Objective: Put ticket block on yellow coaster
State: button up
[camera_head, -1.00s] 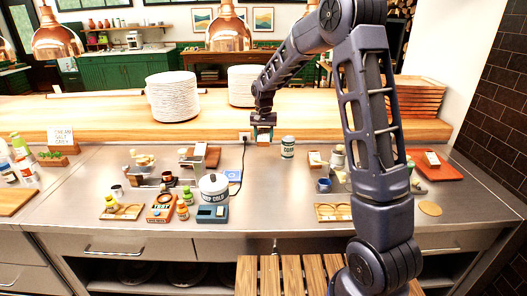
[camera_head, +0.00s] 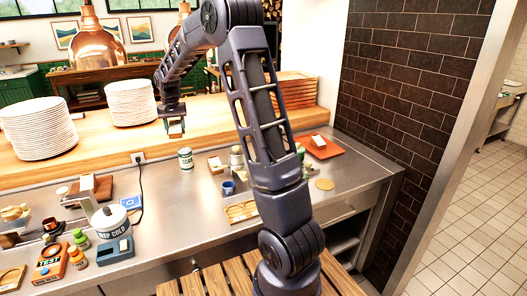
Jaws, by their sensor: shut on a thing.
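My gripper (camera_head: 175,128) hangs above the steel counter, near the back ledge and above the white can. It is shut on a small pale block, most likely the ticket block (camera_head: 176,131); the block is tiny and partly covered by the fingers. A round, flat, yellowish-tan disc, which looks like the yellow coaster (camera_head: 324,184), lies bare on the counter at the right, beside my forearm. The gripper is well to the left of the coaster and farther back.
A white can (camera_head: 185,158), blue mug (camera_head: 227,188) and wooden tray (camera_head: 241,211) stand left of my arm. A red-orange tray (camera_head: 323,147) with a pale block lies behind the coaster. Plate stacks (camera_head: 132,103) stand on the wooden ledge. Steel around the coaster is clear.

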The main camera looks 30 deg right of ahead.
jog(key=w+d+m, duration=0.3)
jog(key=d+m, duration=0.4)
jog(key=d, duration=3.8)
jog(key=f, duration=1.9)
jog(key=shift+a, duration=0.2)
jog(key=shift+f, duration=0.15)
jog(key=o, duration=1)
jog(key=shift+o, duration=0.2)
